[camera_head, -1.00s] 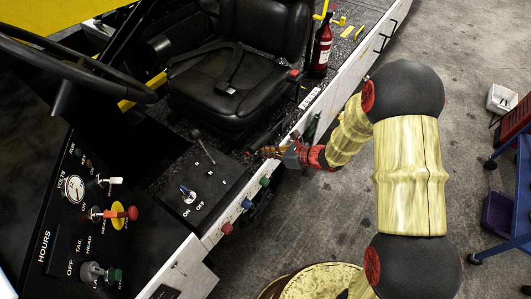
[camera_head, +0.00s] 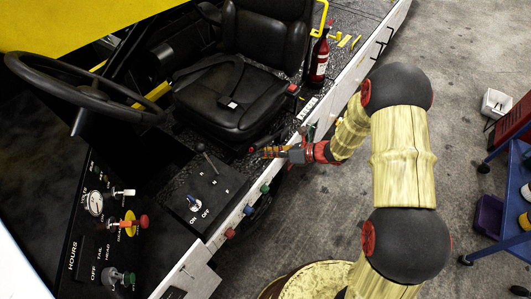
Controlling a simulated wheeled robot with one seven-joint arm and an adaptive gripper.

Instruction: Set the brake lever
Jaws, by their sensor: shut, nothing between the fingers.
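A dark bar with a small red tip (camera_head: 252,149), which looks like the brake lever, lies low beside the front right corner of the black seat (camera_head: 235,100). It is small and partly hidden by my gripper, so its angle is hard to read. My gripper (camera_head: 268,152) is shut and empty, with its orange fingers pointing left just at or below this bar. I cannot tell whether they touch it. A separate thin lever with a black knob (camera_head: 201,147) stands on the console marked N, R and F, left of my fingertips.
The steering wheel (camera_head: 85,92) and a panel with switches and a red knob (camera_head: 144,220) are at left. Coloured buttons (camera_head: 248,210) line the white side. A blue cart (camera_head: 505,215) is at right; grey floor between is open.

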